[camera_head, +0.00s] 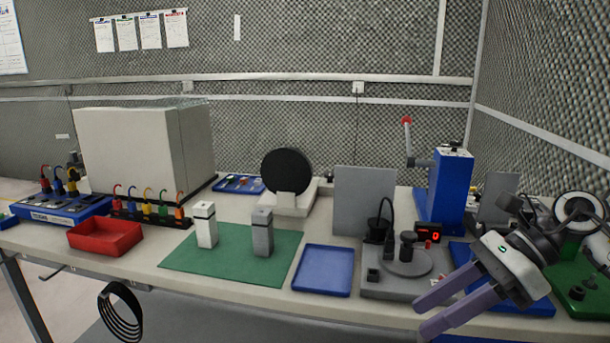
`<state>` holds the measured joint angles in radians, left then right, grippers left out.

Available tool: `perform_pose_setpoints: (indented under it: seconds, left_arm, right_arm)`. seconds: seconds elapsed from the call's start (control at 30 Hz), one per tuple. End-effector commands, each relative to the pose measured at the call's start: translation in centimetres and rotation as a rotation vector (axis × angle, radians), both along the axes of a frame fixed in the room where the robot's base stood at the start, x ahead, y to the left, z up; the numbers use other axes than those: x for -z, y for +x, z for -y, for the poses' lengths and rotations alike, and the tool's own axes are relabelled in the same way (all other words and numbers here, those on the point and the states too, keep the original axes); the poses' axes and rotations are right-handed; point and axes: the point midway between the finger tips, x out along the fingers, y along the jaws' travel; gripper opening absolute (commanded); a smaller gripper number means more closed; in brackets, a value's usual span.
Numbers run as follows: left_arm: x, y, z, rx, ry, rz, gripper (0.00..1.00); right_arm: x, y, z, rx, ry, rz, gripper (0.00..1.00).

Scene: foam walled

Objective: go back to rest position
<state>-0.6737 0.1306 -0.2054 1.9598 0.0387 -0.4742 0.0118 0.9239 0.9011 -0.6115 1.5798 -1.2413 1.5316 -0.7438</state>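My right gripper (427,315) comes in from the right, over the front right edge of the workbench (215,285). Its two long purple-grey fingers point left and are spread apart, with nothing between them. The gripper stands in front of a blue tray and hides part of it. My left gripper does not show in the head view.
A green mat (190,262) holds a white block (206,230) and a grey block (262,238). An empty blue tray (323,270), a grey fixture (385,285) and a blue lever press (445,190) stand to their right. A red bin (105,237) sits left.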

Motion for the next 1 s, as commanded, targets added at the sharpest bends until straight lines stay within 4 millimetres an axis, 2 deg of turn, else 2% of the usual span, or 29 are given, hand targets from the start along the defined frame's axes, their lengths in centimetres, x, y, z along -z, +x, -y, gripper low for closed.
perform_pose_setpoints:
  seconds: [0.03,0.2,0.3,0.33,0.4,0.47,0.57,0.67,0.7,0.77,0.83,0.87,0.9,1.0]
  left_arm:
    - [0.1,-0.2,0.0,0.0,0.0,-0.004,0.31]
    - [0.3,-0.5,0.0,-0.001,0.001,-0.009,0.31]
    - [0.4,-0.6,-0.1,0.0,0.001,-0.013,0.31]
    - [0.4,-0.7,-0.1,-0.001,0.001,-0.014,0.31]
    - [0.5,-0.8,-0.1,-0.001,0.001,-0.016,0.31]
    - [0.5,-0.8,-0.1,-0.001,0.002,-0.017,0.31]
    - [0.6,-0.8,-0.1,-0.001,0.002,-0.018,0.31]
    - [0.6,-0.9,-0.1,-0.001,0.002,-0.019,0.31]
    - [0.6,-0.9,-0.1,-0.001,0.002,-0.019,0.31]
    - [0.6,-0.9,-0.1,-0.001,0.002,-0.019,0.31]
    - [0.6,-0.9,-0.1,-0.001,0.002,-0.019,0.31]
    - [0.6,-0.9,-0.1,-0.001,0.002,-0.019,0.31]
    - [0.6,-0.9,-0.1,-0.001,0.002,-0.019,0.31]
    - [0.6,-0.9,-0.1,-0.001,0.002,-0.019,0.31]
  right_arm:
    - [0.8,-0.4,-2.3,0.009,0.084,-0.04,0.39]
    - [1.1,-1.5,-10.3,0.137,0.486,-0.259,0.39]
    - [0.6,-1.3,-13.4,0.289,0.772,-0.472,0.39]
    - [0.6,-1.1,-13.9,0.343,0.854,-0.546,0.39]
    - [1.1,-0.3,-14.2,0.485,1.038,-0.725,0.39]
    - [2.3,0.5,-13.6,0.623,1.183,-0.886,0.39]
    - [6.3,1.5,-11.6,0.884,1.403,-1.176,0.39]
    - [12.8,0.9,-9.0,1.186,1.584,-1.473,0.39]
    - [15.6,0.1,-8.0,1.307,1.641,-1.584,0.39]
    - [19.7,-1.6,-6.8,1.482,1.709,-1.734,0.39]
    - [24.2,-4.2,-5.7,1.679,1.765,-1.887,0.39]
    - [25.9,-5.6,-5.4,-1.724,-1.746,1.91,0.39]
    - [28.1,-7.4,-5.1,-1.699,-1.64,1.842,0.39]
    - [32.4,-12.0,-4.7,-1.637,-1.421,1.697,0.39]
